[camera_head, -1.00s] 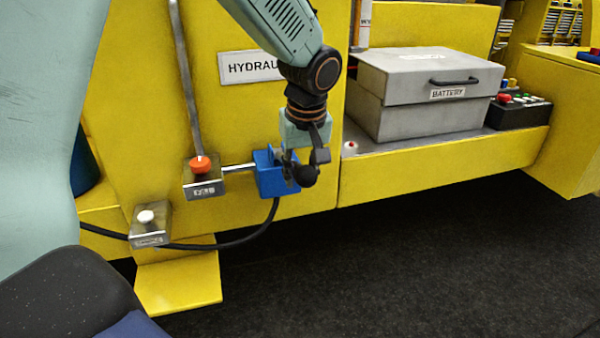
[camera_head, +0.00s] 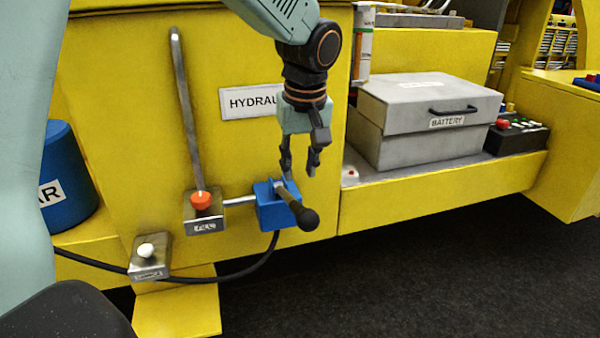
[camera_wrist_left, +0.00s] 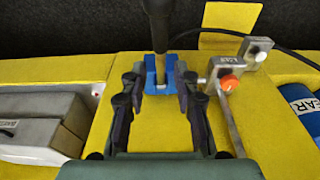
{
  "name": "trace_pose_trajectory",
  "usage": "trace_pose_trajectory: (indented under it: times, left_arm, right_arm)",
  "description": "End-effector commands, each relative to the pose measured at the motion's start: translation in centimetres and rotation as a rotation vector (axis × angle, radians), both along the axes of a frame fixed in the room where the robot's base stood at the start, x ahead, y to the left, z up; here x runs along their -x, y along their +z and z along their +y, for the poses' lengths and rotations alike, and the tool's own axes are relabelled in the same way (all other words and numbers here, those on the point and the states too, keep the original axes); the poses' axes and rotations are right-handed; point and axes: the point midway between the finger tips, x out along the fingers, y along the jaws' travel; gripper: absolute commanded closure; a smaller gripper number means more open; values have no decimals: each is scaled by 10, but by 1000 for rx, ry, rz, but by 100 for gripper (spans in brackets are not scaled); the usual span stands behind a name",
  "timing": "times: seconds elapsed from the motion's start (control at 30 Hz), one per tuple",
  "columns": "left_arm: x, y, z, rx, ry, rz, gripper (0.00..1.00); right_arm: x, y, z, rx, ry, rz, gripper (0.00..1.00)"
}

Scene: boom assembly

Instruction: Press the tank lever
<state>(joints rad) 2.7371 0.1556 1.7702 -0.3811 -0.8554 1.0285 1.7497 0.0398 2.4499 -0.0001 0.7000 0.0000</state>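A lever (camera_head: 299,208) with a black ball end sticks out of a blue bracket (camera_head: 268,213) on the yellow machine, tilted down toward the camera. In the left wrist view, the lever (camera_wrist_left: 157,22) points up from the blue bracket (camera_wrist_left: 150,80). My left gripper (camera_head: 300,168) is just above the bracket, fingers down, open and empty. In the left wrist view, the open fingers (camera_wrist_left: 162,86) show a gap with yellow surface between them. Left of the bracket is a metal box with an orange knob (camera_head: 201,201); its label is too small to read surely. My right gripper is out of view.
A long grey bar (camera_head: 184,110) rises behind the orange knob. A box with a white knob (camera_head: 146,250) and a black cable (camera_head: 262,257) lie lower left. A grey battery box (camera_head: 410,135) stands right, and a blue tank (camera_head: 68,165) left.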

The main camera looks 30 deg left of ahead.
Motion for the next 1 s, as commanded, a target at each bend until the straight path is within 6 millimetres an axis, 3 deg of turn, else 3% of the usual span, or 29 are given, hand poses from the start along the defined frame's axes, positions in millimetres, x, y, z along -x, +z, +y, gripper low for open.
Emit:
trace_pose_trajectory:
  times: [0.13, 0.33, 0.5, 0.8, 1.0]
  left_arm:
    - [0, 0, 0, -1, 0, -1, 70]
    - [-5, 7, -5, -44, -17, -29, 87]
    - [-13, 31, -21, -161, -53, -75, 100]
    - [-7, 63, -44, -300, -88, -46, 100]
    - [-2, 64, -43, -298, -91, -21, 100]
  right_arm:
    - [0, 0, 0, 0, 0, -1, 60]
    - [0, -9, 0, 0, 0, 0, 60]
    - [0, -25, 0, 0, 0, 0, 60]
    - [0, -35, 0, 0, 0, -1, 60]
    - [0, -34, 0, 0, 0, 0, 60]
